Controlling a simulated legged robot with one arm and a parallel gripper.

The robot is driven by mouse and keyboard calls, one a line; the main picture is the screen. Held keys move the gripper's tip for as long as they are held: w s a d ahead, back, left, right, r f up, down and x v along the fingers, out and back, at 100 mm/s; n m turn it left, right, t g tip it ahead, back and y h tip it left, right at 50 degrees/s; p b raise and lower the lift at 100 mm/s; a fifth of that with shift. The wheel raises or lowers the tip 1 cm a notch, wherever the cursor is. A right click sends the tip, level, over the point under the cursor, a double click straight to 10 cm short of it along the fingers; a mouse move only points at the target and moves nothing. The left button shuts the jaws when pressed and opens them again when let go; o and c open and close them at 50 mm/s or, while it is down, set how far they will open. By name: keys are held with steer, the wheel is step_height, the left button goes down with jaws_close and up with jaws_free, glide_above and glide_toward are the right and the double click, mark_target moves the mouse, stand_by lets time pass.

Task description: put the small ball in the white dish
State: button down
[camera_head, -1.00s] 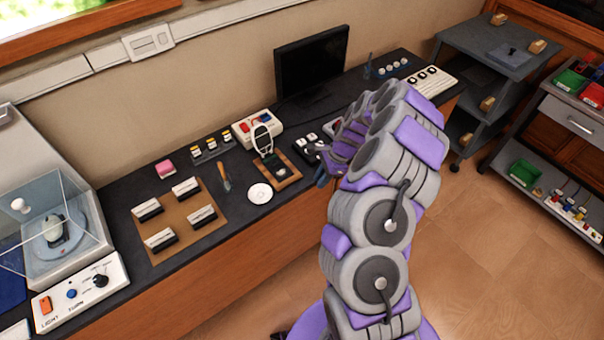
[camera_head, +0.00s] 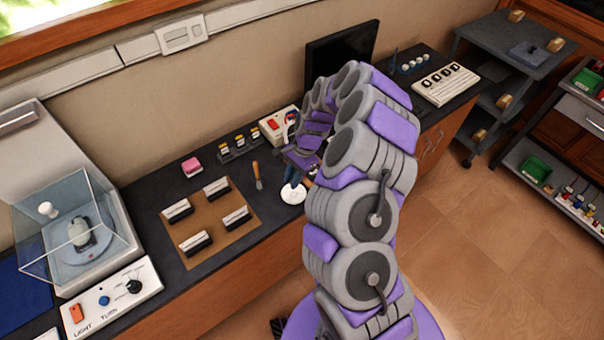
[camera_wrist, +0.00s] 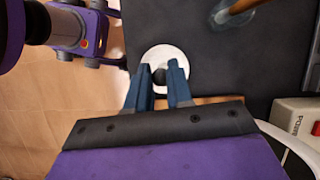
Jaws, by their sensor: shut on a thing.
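The white dish (camera_head: 291,195) is a small round plate on the dark bench top, partly hidden by my gripper in the head view. It also shows in the wrist view as a white disc (camera_wrist: 164,54) behind the fingertips. My gripper (camera_head: 293,180) points down over the dish, with its blue fingers (camera_wrist: 159,78) on either side of a small dark ball (camera_wrist: 159,75). The gripper is shut on the ball, which appears in front of the dish's middle in the wrist view. The gap between ball and dish cannot be told. The ball is not clear in the head view.
A wooden-handled tool (camera_head: 257,174) lies left of the dish. A brown board (camera_head: 212,212) with several black-and-white blocks is further left. A white box with red parts (camera_head: 279,124) stands behind my gripper. The bench's front edge is close to the dish.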

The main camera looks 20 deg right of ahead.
steer(key=shift+w+d, duration=0.15)
steer(key=shift+d, duration=0.5)
steer(key=shift+d+f, duration=0.15)
steer(key=shift+d, duration=0.2)
steer(key=shift+d+f+b, duration=0.1)
steer(key=shift+f+b, duration=0.1)
steer(key=shift+b, duration=0.15)
steer(key=a+f+b, duration=0.3)
steer(key=shift+a+f, duration=0.1)
steer(key=shift+f, duration=0.2)
steer(key=shift+d+f, duration=0.4)
steer(key=shift+d, duration=0.3)
steer(key=shift+d+f, duration=0.4)
steer(key=shift+d, duration=0.25)
steer(key=shift+a, duration=1.1)
steer(key=shift+d+r+p, duration=0.1)
steer(key=shift+d+p, duration=0.4)
steer(key=shift+d, duration=0.15)
steer(key=shift+d, duration=0.15)
steer(key=shift+d, duration=0.5)
